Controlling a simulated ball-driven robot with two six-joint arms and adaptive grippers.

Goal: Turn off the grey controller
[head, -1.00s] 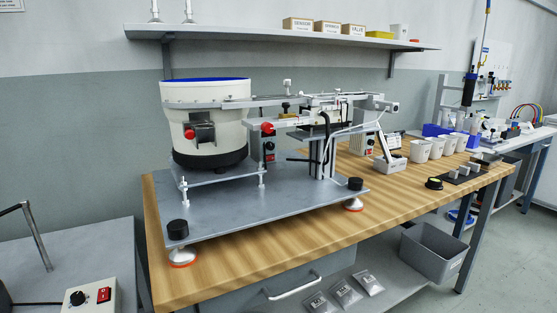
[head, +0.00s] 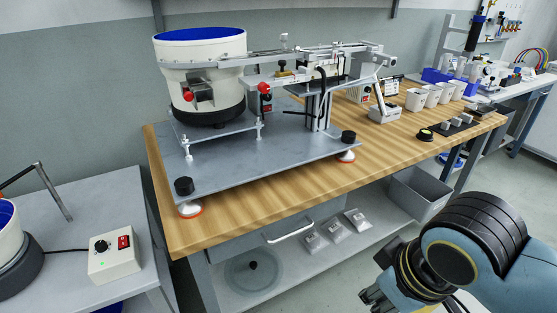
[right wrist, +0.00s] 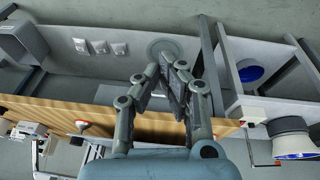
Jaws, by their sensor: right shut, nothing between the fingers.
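A pale grey controller box (head: 113,258) sits on the grey side table at the lower left in the head view. It has a black knob (head: 101,247), a red switch (head: 124,242) and a small green light on its front. A black cable runs from it to the left. My right gripper (head: 372,298) is at the bottom right of the head view, well to the right of the box and apart from it. In the right wrist view the right gripper (right wrist: 172,72) is shut and empty. My left gripper is not in view.
A wooden bench (head: 230,215) carries a bowl feeder (head: 200,75) on a metal plate. A grey side table (head: 75,205) with a bent metal rod stands left of it. A lower shelf (head: 290,270) holds small packets and a grey bin (head: 420,192).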

